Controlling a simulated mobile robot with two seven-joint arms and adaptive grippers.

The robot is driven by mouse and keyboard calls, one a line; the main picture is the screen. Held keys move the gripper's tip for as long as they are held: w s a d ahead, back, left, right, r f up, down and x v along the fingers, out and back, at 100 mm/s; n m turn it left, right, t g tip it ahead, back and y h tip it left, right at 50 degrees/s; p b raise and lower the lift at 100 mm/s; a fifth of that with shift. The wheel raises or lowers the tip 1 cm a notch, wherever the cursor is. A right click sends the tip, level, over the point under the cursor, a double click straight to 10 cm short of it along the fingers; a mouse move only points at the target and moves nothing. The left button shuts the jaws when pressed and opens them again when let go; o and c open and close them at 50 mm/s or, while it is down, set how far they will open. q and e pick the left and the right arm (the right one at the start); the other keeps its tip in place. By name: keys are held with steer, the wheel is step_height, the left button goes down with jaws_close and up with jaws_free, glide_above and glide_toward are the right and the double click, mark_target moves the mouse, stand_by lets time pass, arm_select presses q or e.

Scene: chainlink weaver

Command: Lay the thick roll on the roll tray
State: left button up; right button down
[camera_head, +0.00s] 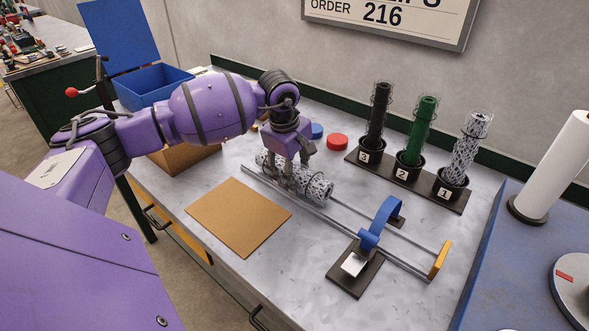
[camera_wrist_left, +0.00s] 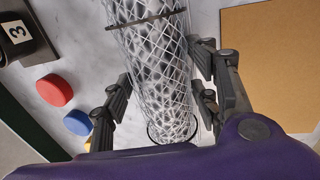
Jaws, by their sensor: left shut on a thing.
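A thick roll of silvery wire mesh (camera_head: 318,187) lies horizontally at the left end of two parallel metal rails (camera_head: 345,218). I cannot tell whether it rests on them or hangs just above. My left gripper (camera_head: 298,185) reaches down over it and is shut on it near its middle, hiding part of it. In the left wrist view the roll (camera_wrist_left: 158,65) runs lengthwise between the two fingers of my left gripper (camera_wrist_left: 160,90), with a dark ring around it. Which piece is the roll tray is not labelled. My right gripper is not in view.
A brown mat (camera_head: 238,216) lies in front of the rails. A blue hoop (camera_head: 385,215) stands across the rails, near a yellow end block (camera_head: 440,260). Behind, a rack (camera_head: 398,183) holds three upright mesh rolls, numbered 3, 2, 1. Red (camera_head: 337,141) and blue discs lie nearby.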

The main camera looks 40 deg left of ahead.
arm_select(q)
steer(key=shift+f, duration=0.25)
steer(key=o, duration=1.6)
steer(key=shift+c, duration=0.2)
steer(key=shift+o, duration=0.4)
step_height(320, 180, up, 12)
steer(key=s, duration=0.2)
steer(key=shift+s, duration=0.2)
